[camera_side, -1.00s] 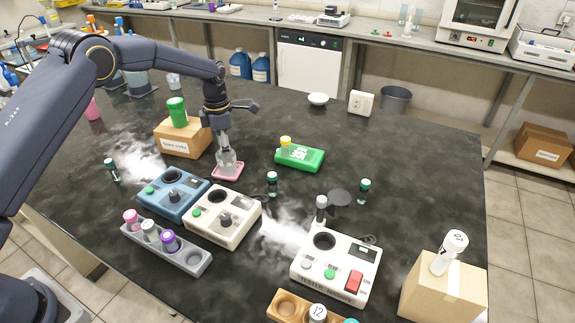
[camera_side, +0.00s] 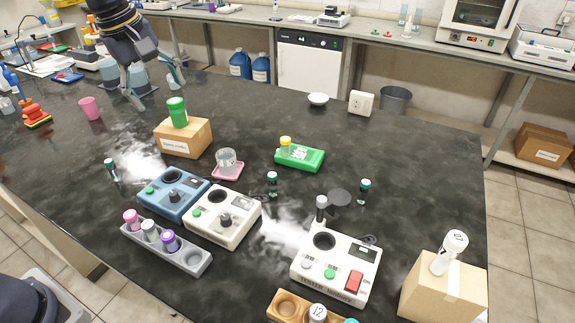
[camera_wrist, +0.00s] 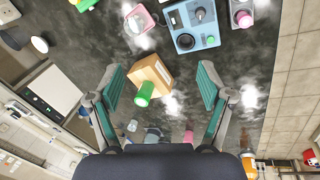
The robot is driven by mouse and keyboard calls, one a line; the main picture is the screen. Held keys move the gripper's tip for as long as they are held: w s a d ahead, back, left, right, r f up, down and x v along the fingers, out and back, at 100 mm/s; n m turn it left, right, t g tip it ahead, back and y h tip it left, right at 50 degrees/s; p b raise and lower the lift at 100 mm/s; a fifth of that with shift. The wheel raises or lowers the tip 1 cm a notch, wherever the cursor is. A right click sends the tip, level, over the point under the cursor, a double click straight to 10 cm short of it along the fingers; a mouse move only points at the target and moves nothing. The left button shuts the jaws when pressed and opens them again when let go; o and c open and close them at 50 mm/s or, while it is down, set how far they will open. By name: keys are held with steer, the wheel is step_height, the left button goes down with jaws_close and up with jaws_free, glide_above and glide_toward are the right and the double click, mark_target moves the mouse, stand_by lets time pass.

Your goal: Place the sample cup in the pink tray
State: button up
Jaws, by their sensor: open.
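The sample cup (camera_side: 227,159) is a small clear cup. It stands upright in the pink tray (camera_side: 228,176), a small flat square tray on the dark bench. In the wrist view the clear cup (camera_wrist: 136,22) and the pink tray (camera_wrist: 148,31) show near the top. My gripper (camera_side: 160,92) is open and empty, well away from the tray at the far left of the bench.
A cardboard box (camera_side: 183,138) with a green-capped vial (camera_side: 177,112) stands left of the tray. Blue (camera_side: 173,193) and white (camera_side: 223,214) instruments stand in front of it. A green block (camera_side: 300,157) with a yellow-capped vial lies to the right.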

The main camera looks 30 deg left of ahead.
steer(key=s+f+m+t, duration=0.2)
steer(key=s+m, duration=1.2)
steer(key=s, duration=0.5)
steer(key=shift+d+f+t, duration=0.35)
steer(key=shift+f+t, duration=0.05)
